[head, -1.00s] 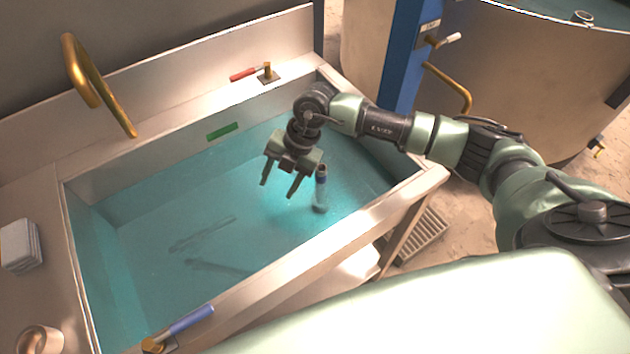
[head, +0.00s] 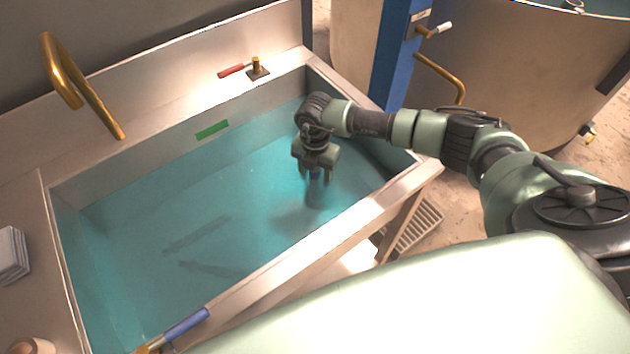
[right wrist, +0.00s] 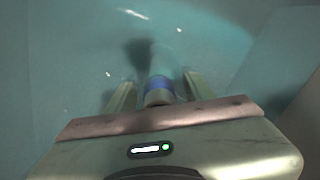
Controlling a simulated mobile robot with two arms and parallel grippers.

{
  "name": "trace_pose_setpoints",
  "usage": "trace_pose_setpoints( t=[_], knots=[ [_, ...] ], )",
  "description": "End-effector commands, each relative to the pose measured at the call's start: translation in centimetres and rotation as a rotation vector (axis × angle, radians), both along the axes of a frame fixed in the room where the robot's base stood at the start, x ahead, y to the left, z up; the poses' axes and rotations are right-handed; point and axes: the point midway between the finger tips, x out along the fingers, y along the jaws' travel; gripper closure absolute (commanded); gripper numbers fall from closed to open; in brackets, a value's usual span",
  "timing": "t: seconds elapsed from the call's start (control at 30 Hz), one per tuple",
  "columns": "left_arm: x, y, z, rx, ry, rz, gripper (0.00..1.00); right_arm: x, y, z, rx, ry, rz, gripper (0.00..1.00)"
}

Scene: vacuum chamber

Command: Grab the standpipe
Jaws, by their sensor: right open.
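The standpipe (right wrist: 158,88) stands in the water of the sink (head: 200,240), a pale tube with a blue band near its top. In the head view its blue band (head: 314,175) shows between the fingers, and its lower part is blurred by the water. My right gripper (head: 315,178) points down over it with its jaws open. In the right wrist view the right gripper (right wrist: 157,92) has one finger on each side of the pipe's top, with a gap on both sides. My left gripper is not in view.
A brass faucet (head: 80,85) rises at the sink's back left.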

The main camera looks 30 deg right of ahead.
Motion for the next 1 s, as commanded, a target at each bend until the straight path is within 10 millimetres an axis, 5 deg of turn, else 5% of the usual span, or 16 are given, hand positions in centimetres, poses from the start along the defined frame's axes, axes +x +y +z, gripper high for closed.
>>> trace_pose_setpoints(
  t=[0.27,0.47,1.0],
  knots=[
    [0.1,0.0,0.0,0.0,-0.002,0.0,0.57,0.0,0.0,-0.5,-0.001,-0.001,0.001,0.48],
    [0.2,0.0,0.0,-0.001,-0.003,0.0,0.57,0.0,0.0,-0.4,-0.001,-0.001,0.001,1.0],
    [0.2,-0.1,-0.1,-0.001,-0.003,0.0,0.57,0.1,0.0,0.9,0.002,-0.004,0.0,1.0]
  ],
)
